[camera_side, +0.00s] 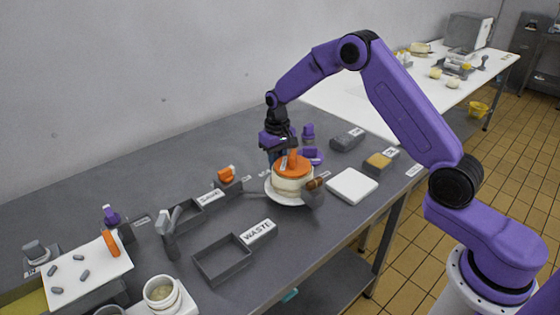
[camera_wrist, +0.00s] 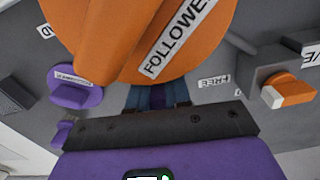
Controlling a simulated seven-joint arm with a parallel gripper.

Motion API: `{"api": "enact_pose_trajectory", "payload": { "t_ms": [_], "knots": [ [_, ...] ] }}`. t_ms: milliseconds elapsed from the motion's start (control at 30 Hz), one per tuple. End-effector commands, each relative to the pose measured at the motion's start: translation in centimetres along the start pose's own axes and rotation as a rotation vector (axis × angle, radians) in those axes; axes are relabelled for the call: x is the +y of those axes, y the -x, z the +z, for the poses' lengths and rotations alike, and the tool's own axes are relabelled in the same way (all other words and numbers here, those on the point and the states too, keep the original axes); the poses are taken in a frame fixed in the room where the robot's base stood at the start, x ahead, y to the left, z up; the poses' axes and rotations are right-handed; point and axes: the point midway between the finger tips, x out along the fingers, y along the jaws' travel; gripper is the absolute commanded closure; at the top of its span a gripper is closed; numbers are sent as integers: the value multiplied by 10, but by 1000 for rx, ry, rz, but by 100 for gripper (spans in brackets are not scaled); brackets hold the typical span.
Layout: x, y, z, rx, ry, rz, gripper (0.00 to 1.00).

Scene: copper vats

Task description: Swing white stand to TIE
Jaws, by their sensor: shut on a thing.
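The white stand (camera_side: 279,198) is a round plate on the grey bench. It carries a pale round block with an orange disc (camera_side: 294,169) on top. In the wrist view the orange disc (camera_wrist: 125,30) fills the upper middle, and its label reads FOLLOWER. An orange upright part rises from the disc. My gripper (camera_side: 274,158) points down at the disc's far left side, low by the stand. Its bluish fingers (camera_wrist: 160,96) pass behind the disc's edge in the wrist view. They are shut at the stand; the exact grip point is hidden. I cannot read a TIE label.
A brown-handled grey piece (camera_side: 314,187) stands close on the stand's right. Purple parts (camera_side: 309,150) stand behind. A white board (camera_side: 352,186) lies to the right, a WASTE tray (camera_side: 222,260) in front. A FREE label (camera_wrist: 214,81) shows in the wrist view.

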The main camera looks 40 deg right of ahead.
Motion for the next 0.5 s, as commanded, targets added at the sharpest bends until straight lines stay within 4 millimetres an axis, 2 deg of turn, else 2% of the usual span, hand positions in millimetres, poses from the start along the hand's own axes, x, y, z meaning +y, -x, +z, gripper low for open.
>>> {"api": "enact_pose_trajectory", "payload": {
  "t_ms": [500],
  "knots": [
    [-8, 1, 0, 2, 97, 0, 100]
  ]
}}
